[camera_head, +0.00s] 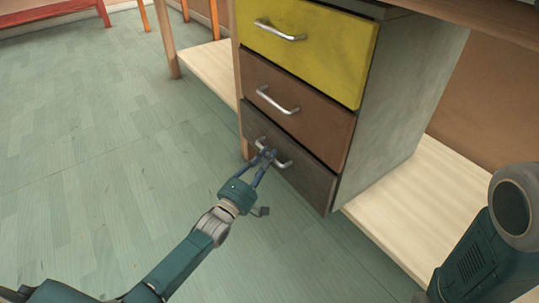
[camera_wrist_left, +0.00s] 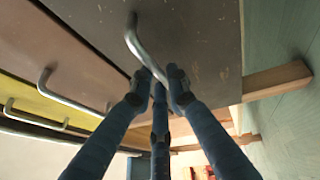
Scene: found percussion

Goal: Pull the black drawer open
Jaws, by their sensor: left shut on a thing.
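The black drawer (camera_head: 308,181) is the dark grey bottom front of a cabinet, below a brown and a yellow drawer. Its front looks about flush with the brown one above. Its silver bar handle (camera_head: 285,163) also shows in the left wrist view (camera_wrist_left: 143,49). My left gripper (camera_head: 268,154) comes from the lower left and is shut on the middle of that handle. In the left wrist view its fingers (camera_wrist_left: 160,77) meet at the bar and hide part of it. My right gripper is out of view.
The brown drawer (camera_head: 310,117) and yellow drawer (camera_head: 322,48) above look closed, each with a silver handle. Pale wooden shelves (camera_head: 425,205) flank the cabinet. A wooden leg (camera_head: 165,35) stands at left. The green plank floor (camera_head: 100,130) in front is largely clear.

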